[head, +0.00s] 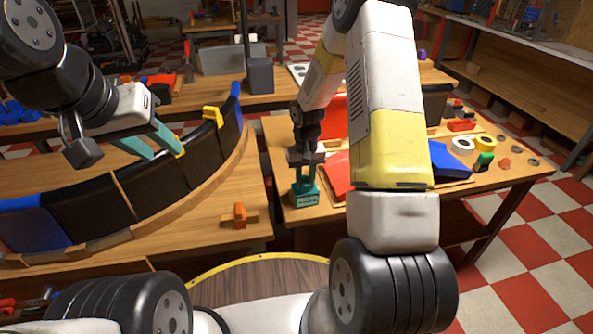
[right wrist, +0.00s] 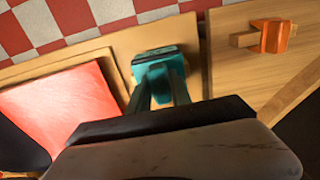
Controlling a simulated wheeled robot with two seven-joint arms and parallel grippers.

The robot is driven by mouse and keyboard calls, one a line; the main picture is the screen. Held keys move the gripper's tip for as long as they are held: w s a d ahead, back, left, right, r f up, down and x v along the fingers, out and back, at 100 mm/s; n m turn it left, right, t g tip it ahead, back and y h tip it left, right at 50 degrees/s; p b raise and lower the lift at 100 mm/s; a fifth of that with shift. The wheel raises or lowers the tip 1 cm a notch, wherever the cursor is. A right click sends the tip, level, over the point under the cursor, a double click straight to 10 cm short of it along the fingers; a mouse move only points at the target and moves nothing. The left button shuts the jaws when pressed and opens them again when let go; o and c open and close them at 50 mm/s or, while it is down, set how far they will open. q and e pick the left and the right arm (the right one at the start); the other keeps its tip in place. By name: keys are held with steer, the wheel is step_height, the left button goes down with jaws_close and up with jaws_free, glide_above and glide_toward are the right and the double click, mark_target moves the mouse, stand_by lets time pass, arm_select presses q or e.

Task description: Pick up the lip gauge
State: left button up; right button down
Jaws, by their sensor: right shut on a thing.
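The lip gauge appears to be the teal block with small lettering (head: 305,199), low over or on the near left corner of the right-hand table. My right gripper (head: 304,183) points down and is shut on its upper part. In the right wrist view the teal block (right wrist: 153,54) sits at the tips of the teal fingers. I cannot tell whether it touches the wood.
Curved black panels (head: 150,180) stand on the left table, with another yellow clip (head: 212,115) on their rim. An orange piece (head: 239,214) lies on a wooden strip nearby. A red sheet (head: 338,172), a blue piece (head: 447,160) and tape rolls (head: 462,143) lie on the right table.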

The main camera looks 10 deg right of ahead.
step_height(320, 180, up, 15)
stand_by(1.0)
steer(key=shift+s, duration=0.1)
